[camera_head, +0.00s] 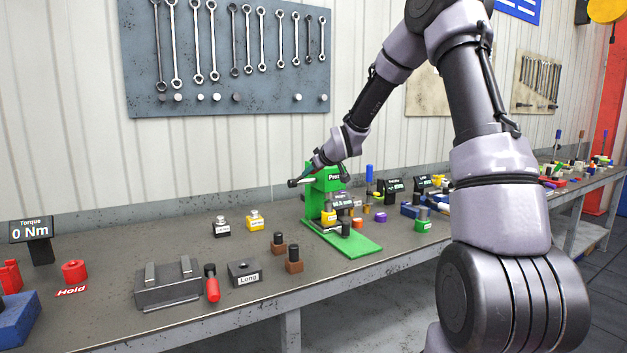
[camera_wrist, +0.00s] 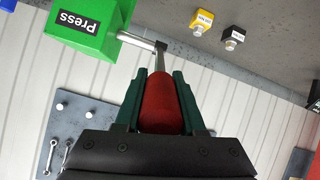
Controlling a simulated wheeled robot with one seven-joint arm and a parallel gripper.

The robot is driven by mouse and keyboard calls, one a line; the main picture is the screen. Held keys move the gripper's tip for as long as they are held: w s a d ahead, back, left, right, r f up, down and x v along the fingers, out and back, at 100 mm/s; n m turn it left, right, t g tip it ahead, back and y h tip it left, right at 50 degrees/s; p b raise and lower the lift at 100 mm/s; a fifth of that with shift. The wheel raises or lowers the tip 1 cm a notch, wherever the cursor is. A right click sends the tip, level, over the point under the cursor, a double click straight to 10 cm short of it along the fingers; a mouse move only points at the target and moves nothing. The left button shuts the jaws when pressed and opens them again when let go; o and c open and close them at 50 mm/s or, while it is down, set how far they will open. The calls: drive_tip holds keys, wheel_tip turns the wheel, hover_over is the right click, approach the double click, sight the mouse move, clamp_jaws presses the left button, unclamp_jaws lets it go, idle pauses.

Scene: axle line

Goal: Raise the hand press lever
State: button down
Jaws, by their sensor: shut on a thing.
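The hand press is a green press (camera_head: 349,243) standing on the bench, with a "Press" label on its head. Its head (camera_wrist: 95,22) also shows at the top left of the wrist view. The lever has a grey rod and a red handle (camera_wrist: 158,105). My gripper (camera_wrist: 158,77) is shut on the red handle, with one dark green finger on each side. In the head view my gripper (camera_head: 316,164) is at the upper left of the press, beside the press head. There the handle is mostly hidden by my gripper.
A black block (camera_head: 222,227) and a yellow block (camera_head: 255,220) stand left of the press. A wrench board (camera_head: 226,92) hangs on the wall behind.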

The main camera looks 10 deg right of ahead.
drive_tip(key=shift+w+a+r+g, duration=0.1)
drive_tip(key=shift+w+r+g, duration=0.25)
drive_tip(key=shift+r, duration=0.4)
drive_tip(key=c, duration=0.5)
unclamp_jaws()
drive_tip(key=shift+w, duration=0.1)
drive_tip(key=v, duration=1)
drive_tip(key=shift+s+r, duration=0.25)
drive_tip(key=shift+s, duration=0.1)
